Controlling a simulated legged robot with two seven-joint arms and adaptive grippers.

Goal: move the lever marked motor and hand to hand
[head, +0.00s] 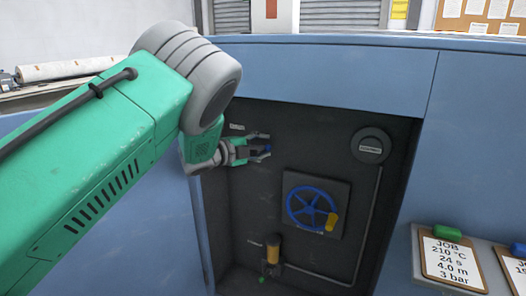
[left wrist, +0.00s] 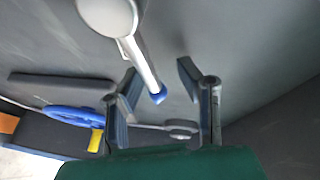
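The lever shows in the left wrist view as a pale grey bar (left wrist: 140,62) running from a round hub (left wrist: 106,14) to a blue tip (left wrist: 158,94). In the head view only its blue end (head: 267,148) shows clearly, and my gripper hides much of the rest. My left gripper (head: 264,147) is open at the dark recessed panel, with its fingers on either side of the lever's end. In the left wrist view gaps show between the bar and both fingers (left wrist: 158,72). A small pale label (head: 237,127) sits above the gripper, too small to read. My right gripper is out of view.
A blue handwheel (head: 312,208) with a yellow handle sits right of and below the gripper. A round dark fitting (head: 371,146) is farther right, and a yellow-topped cylinder (head: 273,247) is below. Blue casing (head: 330,75) frames the recess. A clipboard (head: 449,260) lies at lower right.

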